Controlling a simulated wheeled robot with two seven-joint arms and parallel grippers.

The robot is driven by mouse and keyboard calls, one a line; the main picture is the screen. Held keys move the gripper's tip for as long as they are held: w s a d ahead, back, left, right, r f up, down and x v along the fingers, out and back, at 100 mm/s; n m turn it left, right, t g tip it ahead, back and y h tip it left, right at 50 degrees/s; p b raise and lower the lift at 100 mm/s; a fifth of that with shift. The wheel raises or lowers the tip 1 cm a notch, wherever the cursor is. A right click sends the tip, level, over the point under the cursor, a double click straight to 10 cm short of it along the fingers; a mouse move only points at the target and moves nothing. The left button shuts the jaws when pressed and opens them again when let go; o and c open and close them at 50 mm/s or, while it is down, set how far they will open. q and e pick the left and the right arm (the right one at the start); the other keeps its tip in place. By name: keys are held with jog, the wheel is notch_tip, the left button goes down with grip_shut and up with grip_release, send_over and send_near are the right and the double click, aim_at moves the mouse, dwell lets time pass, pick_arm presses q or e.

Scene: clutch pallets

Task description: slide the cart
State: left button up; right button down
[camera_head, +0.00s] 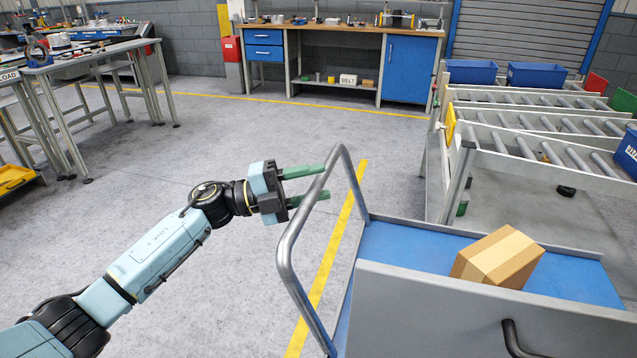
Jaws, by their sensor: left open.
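The cart (400,245) has a blue deck, a grey side panel and a bent grey tube handle (286,245) on its left end. A cardboard box (497,257) with a paler tape strip rests tilted on the cart's deck. My left gripper (318,183) is open, with two green fingers pointing right toward the upper part of the handle. The fingers overlap the tube in the picture; I cannot tell if they touch it. A dark curved handle (520,340) sits on the cart's near grey panel. My right gripper is not in view.
A roller conveyor (540,140) with blue bins (472,72) stands behind the cart at right. A workbench (330,30) with a blue cabinet stands at the back wall. Grey tables (90,55) stand at left. The floor between is clear, with yellow lines.

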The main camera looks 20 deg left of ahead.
pick_arm(q)
jog(key=shift+w+d+r, duration=0.1)
jog(key=shift+w+d, duration=0.1)
jog(key=shift+d, duration=0.35)
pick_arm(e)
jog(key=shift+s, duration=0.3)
